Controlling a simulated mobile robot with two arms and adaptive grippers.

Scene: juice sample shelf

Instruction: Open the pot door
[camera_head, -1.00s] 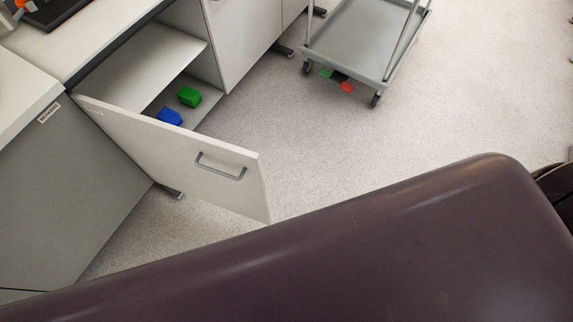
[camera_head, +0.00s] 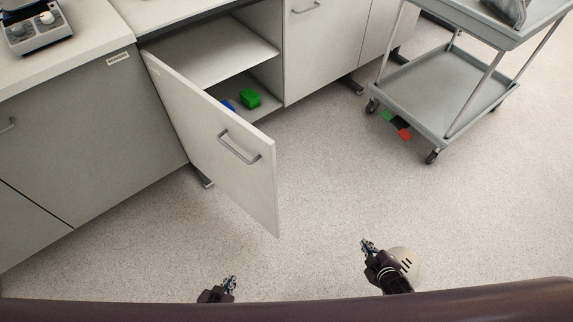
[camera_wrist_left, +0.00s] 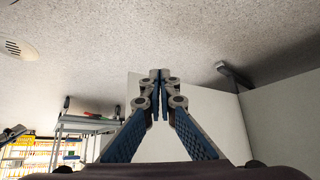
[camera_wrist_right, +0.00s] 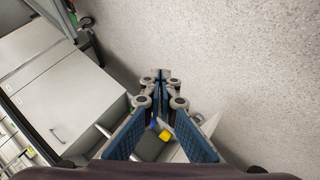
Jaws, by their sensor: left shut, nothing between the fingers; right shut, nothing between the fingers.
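A white cabinet door (camera_head: 213,140) with a grey bar handle (camera_head: 240,147) stands swung open from the lower cabinet (camera_head: 214,52). My left gripper (camera_head: 231,280) is at the bottom of the head view, shut and empty, in front of the door and apart from it. Its shut fingers (camera_wrist_left: 160,76) show in the left wrist view with a pale panel behind. My right gripper (camera_head: 366,243) is shut and empty over the floor, right of the door. Its fingers (camera_wrist_right: 161,76) show in the right wrist view. No pot is recognisable.
A green block (camera_head: 250,97) and a partly hidden blue block (camera_head: 228,105) lie inside the cabinet. A grey wheeled cart (camera_head: 440,95) stands at the right. The floor (camera_head: 330,190) between door and cart is clear.

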